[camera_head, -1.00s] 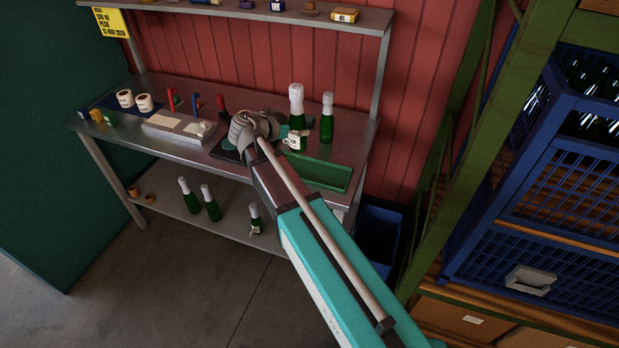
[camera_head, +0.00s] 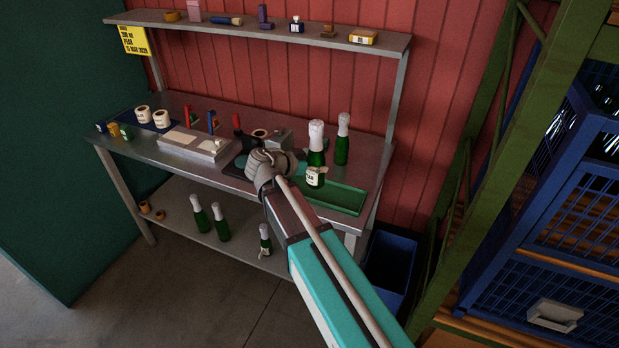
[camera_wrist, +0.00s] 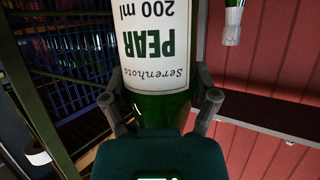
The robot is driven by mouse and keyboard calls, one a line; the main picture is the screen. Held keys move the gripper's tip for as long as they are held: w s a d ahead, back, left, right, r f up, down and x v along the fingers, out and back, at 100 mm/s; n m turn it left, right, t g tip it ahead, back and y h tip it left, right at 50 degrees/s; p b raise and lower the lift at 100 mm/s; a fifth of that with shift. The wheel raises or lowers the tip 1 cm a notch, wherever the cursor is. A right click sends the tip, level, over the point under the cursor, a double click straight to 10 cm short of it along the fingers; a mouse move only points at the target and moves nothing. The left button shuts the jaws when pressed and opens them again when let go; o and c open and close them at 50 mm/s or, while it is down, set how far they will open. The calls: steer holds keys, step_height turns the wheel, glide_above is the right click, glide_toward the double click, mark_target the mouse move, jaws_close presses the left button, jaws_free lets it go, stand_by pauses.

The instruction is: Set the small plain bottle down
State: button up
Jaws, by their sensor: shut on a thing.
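My gripper (camera_head: 272,168) is over the right half of the steel bench. It is shut on a small green bottle (camera_head: 316,158) with a white top and a pale label. In the wrist view the bottle (camera_wrist: 160,50) sits between both fingers (camera_wrist: 160,102), its label reading "PEAR 200 ml" upside down. In the head view the bottle is near upright, at the left part of the green tray (camera_head: 345,200). Whether its base touches anything I cannot tell. A second white-topped green bottle (camera_head: 342,140) stands just behind and right; part of one shows in the wrist view (camera_wrist: 232,25).
Left on the bench are white rolls (camera_head: 161,119), a grey block (camera_head: 193,145) and red and blue upright pieces. Several bottles (camera_head: 221,224) stand on the lower shelf. A blue bin (camera_head: 388,268) and a green rack (camera_head: 482,150) are at the right.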

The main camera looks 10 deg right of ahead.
steer(key=w+a+f+b, duration=0.1)
steer(key=w+f+b, duration=0.7)
steer(key=w, duration=0.3)
steer(key=shift+w+f, duration=0.2)
steer(key=shift+w, duration=0.15)
steer(key=shift+w+f+b, duration=0.2)
steer(key=shift+f+b, duration=0.8)
steer(key=shift+w+f+b, duration=0.2)
steer(key=shift+f+b, duration=0.8)
steer(key=shift+f, duration=0.15)
steer(key=o, duration=1.2)
steer(key=shift+r, duration=0.25)
